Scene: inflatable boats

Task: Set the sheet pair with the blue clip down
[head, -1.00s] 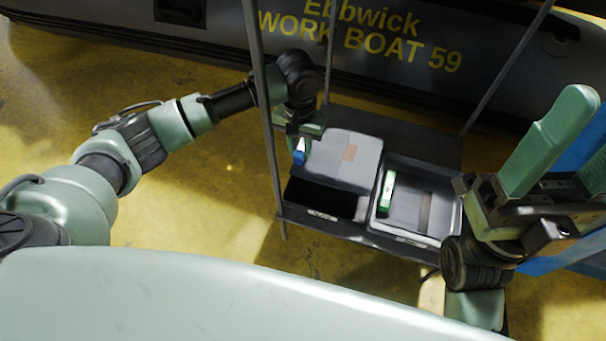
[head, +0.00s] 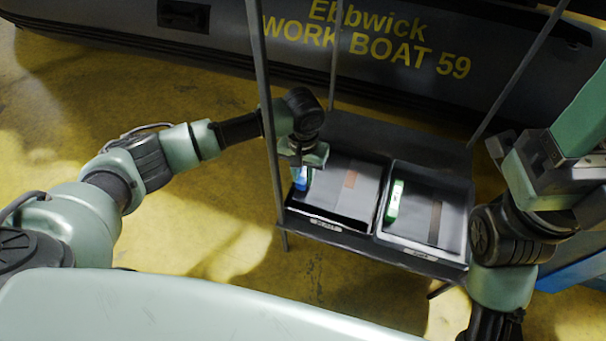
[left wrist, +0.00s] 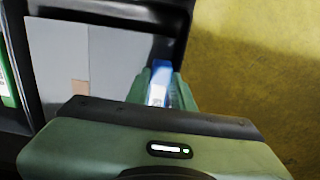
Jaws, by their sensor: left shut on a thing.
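The sheet pair is grey with a brown strip; the sheets (head: 338,193) lie in the left tray (head: 312,219) in the head view. In the left wrist view, the sheets (left wrist: 105,50) lie within the dark tray walls. The blue clip (head: 301,180) is at their left edge. My left gripper (head: 304,166) is above that edge, shut on the blue clip, which shows between the green fingers in the left wrist view (left wrist: 159,85).
The right tray (head: 425,252) holds another grey sheet pair (head: 418,215) with a green clip (head: 394,202). Thin dark rack posts (head: 265,100) rise around the trays. A grey inflatable boat (head: 400,75) lies behind. Yellow floor (head: 190,240) is open at the left.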

